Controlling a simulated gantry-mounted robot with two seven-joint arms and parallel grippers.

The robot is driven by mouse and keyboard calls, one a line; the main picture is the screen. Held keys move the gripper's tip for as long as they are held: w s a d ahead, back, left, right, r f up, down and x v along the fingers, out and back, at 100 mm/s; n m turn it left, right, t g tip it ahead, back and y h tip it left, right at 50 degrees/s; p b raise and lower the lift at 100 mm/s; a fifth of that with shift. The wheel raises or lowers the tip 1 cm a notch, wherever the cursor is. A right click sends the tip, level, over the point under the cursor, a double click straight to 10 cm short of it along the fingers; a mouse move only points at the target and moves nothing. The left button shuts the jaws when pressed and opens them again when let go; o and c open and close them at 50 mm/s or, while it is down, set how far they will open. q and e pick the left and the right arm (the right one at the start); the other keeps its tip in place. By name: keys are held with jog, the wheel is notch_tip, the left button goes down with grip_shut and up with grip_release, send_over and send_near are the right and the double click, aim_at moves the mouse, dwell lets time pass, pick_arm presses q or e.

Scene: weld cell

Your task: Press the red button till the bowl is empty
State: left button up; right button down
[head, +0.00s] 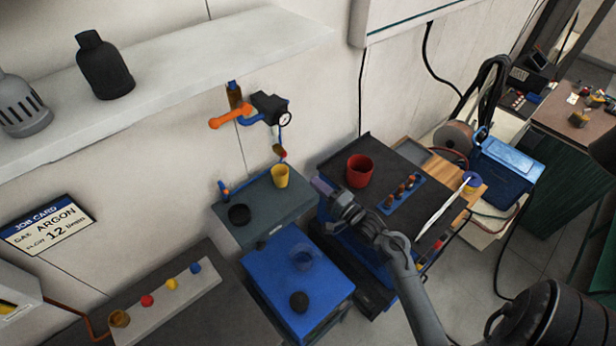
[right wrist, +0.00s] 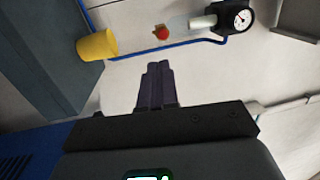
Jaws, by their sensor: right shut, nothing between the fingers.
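A red button (head: 147,300) sits in a row on a pale strip at the lower left in the head view. My right gripper (head: 321,186) is shut and empty, right of the yellow cup (head: 280,176) and far from the red button. Its closed fingers (right wrist: 157,85) show in the right wrist view. My left gripper is out of view.
Yellow (head: 171,284) and blue (head: 195,268) buttons share the strip with the red one. A red cup (head: 359,171) stands on the dark cart top. An orange-handled valve (head: 230,115) and gauge (head: 285,118) are on the wall.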

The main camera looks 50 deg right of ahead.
jog(key=shift+s, duration=0.75)
dwell(0.5)
dwell(0.5)
jog(key=s+a+r+n+g+y+p, duration=0.2)
jog(key=s+a+n+g+p, duration=0.25)
jog(key=a, duration=0.55)
jog(key=s+a+r+n+g+y+p, duration=0.1)
jog(key=s+a+r+n+g+p, duration=0.35)
jog(key=a, duration=0.45)
jog(key=s+a+f+n+g+h+p, duration=0.1)
jog(key=s+a+f+n+g, duration=0.1)
jog(key=s+n+g, duration=0.4)
jog(key=s+n, duration=0.5)
jog(key=s, duration=0.1)
jog(key=shift+s+a+n+g+h+p, duration=0.3)
jog(key=shift+s+g+h+p, duration=0.1)
